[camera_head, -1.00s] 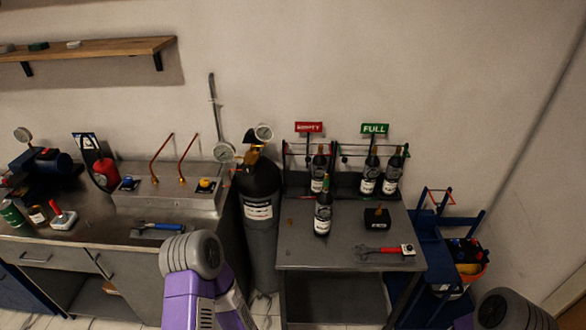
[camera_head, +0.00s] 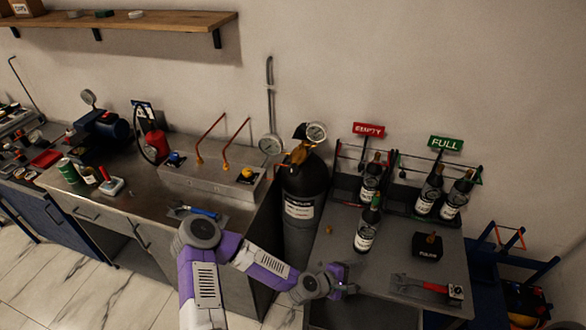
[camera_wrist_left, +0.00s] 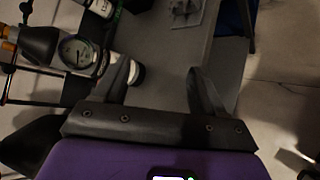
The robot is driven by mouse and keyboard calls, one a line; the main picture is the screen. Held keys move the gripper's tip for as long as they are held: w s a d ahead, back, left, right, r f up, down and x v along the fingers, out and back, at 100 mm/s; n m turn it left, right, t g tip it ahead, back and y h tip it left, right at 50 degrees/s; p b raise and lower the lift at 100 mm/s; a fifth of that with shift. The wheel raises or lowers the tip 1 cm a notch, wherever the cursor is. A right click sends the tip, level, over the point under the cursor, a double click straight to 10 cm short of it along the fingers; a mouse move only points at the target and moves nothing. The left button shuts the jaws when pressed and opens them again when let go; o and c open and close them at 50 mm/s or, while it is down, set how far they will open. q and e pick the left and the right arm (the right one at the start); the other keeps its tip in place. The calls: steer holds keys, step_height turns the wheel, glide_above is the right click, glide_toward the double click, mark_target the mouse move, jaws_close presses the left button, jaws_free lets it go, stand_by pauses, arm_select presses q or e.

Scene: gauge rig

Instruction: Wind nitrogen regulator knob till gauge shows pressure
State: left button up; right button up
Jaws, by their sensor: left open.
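The large black nitrogen cylinder (camera_head: 304,185) stands upright between the two benches, with a white label. On its top sit a brass regulator body (camera_head: 299,153) and a round white-faced gauge (camera_head: 316,132). The needle is too small to read. The knob cannot be told apart clearly. My left gripper (camera_head: 343,284) is open and empty, low and to the right of the cylinder, near the right bench's front left corner. My right gripper is not in view.
Several dark bottles stand on the right bench, one (camera_head: 367,228) near its left edge. A red-handled tool (camera_head: 428,288) and a black box (camera_head: 427,246) lie there too. The left bench holds a metal box (camera_head: 210,182) with copper tubes.

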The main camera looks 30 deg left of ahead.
arm_select(q)
steer(key=w+a+r+n+t+y, duration=0.2)
steer(key=w+a+r+n, duration=0.2)
steer(key=a, duration=0.2)
steer(key=w+a+r+n+t+y, duration=0.25)
steer(key=w+a+r+n, duration=0.2)
steer(key=a, duration=0.25)
steer(key=n+t+y, duration=0.2)
steer(key=n+y, duration=0.5)
steer(key=n, duration=0.2)
glide_toward(292, 172)
steer(key=a+x, duration=0.1)
steer(key=x, duration=0.3)
steer(key=shift+h, duration=0.25)
steer(key=shift+d+p+x, duration=0.2)
steer(key=shift+p+x, duration=0.05)
steer(key=shift+x, duration=1.4)
steer(key=shift+d+p+x, duration=0.2)
steer(key=shift+p+x, duration=0.05)
steer(key=shift+x, duration=1.4)
steer(key=shift+w+t, duration=0.1)
steer(key=shift+t, duration=0.15)
steer(key=shift+r, duration=0.1)
steer(key=c, duration=1)
